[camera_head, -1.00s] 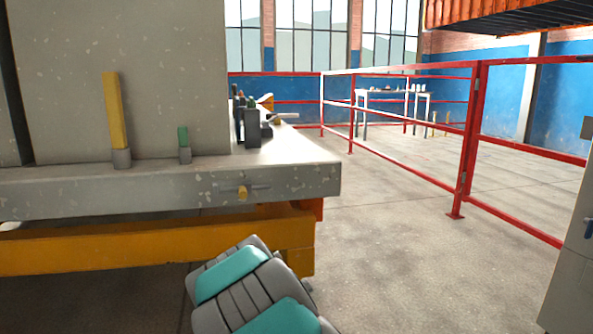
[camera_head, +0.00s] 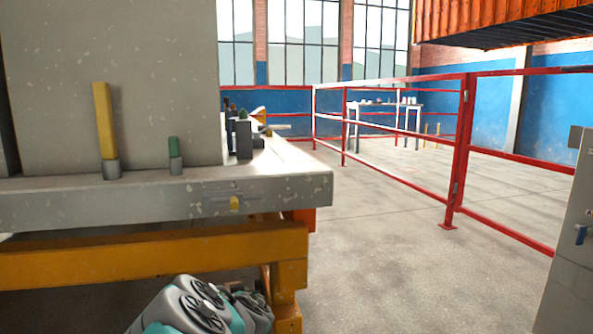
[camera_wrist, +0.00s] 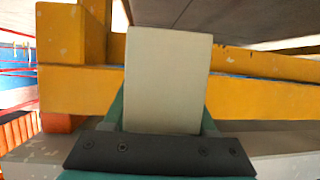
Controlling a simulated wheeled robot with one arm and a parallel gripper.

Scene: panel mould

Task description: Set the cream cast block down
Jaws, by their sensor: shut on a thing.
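The cream cast block (camera_wrist: 168,65) stands out large in the middle of the wrist view, a pale, plain, straight-sided piece. My gripper (camera_wrist: 163,112) is shut on it, with a teal finger at each side and a dark crossbar over its near end. Yellow beams show behind the block in that view; I cannot tell whether it touches anything there. In the head view the block and my gripper are not visible; only my grey and teal arm shows at the bottom, beside the yellow frame.
A speckled grey bench (camera_head: 270,192) on a yellow frame (camera_head: 150,250) fills the left. It bears a large upright panel (camera_head: 120,60), a yellow post (camera_head: 103,118) and a green-topped peg (camera_head: 174,150). Red railings (camera_head: 400,172) run behind. A grey cabinet (camera_head: 570,250) stands right, with open floor between.

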